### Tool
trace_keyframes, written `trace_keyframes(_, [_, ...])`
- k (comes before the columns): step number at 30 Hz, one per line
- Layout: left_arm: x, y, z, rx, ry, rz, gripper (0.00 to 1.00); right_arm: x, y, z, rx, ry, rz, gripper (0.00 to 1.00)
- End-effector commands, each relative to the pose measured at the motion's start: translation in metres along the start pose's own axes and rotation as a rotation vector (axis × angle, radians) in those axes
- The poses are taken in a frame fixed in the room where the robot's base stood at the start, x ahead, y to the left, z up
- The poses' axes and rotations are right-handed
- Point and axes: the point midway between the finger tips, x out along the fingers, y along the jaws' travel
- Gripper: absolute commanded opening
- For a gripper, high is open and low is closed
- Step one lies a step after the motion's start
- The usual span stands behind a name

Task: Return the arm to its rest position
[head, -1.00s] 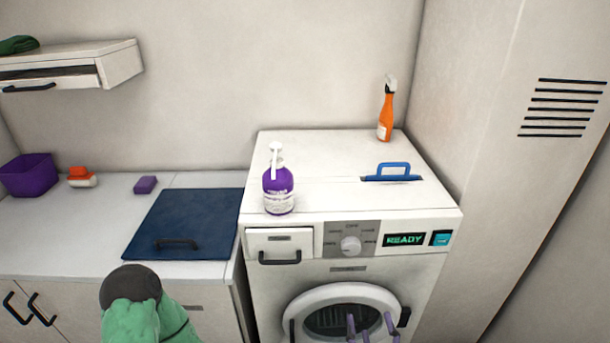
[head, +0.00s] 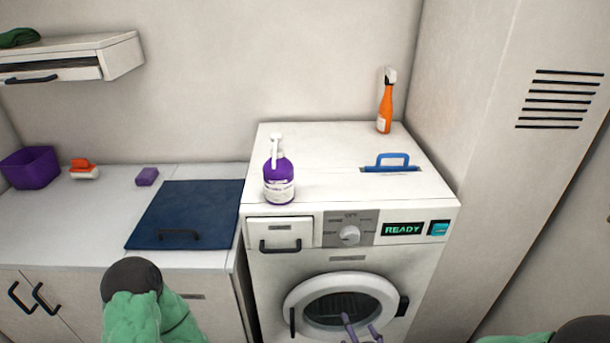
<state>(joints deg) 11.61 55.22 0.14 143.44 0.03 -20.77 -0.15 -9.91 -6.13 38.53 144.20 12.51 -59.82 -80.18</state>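The purple fingertips of a gripper, which I take for my right one (head: 361,327), show at the bottom of the head view, in front of the washer's round door (head: 287,299). The tips stand apart with nothing between them; the rest of the gripper is below the picture. A green and black part of my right arm (head: 520,338) shows at the bottom right edge. My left arm (head: 140,305), green with a dark cap, is at the bottom left in front of the counter; its gripper is out of view.
The white washer (head: 330,190) carries a purple pump bottle (head: 278,183), an orange spray bottle (head: 385,110) and a blue-handled tool (head: 391,164). The counter (head: 100,215) holds a purple bin (head: 30,168), a brush (head: 83,170), a purple sponge (head: 147,176) and a blue panel (head: 185,213).

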Motion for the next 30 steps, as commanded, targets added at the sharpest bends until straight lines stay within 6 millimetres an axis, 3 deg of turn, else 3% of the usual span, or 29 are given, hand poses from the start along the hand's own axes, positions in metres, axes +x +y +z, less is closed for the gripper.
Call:
trace_keyframes(6, [0.0,0.0,0.0,0.0,0.0,0.0,0.5,0.027,-0.052,0.03,0.306,-0.116,-0.212,0.75])
trace_keyframes(14, [0.0,0.0,0.0,0.0,0.0,0.0,0.5,0.043,-0.12,0.067,0.68,-0.324,-0.421,0.75])
trace_keyframes(24, [0.0,0.0,0.0,0.0,0.0,0.0,0.5,0.036,-0.215,0.112,1.146,-0.704,-0.612,0.75])
trace_keyframes(30, [0.0,0.0,0.0,0.0,0.0,0.0,0.5,0.024,-0.255,0.126,1.324,-0.895,-0.659,0.75])
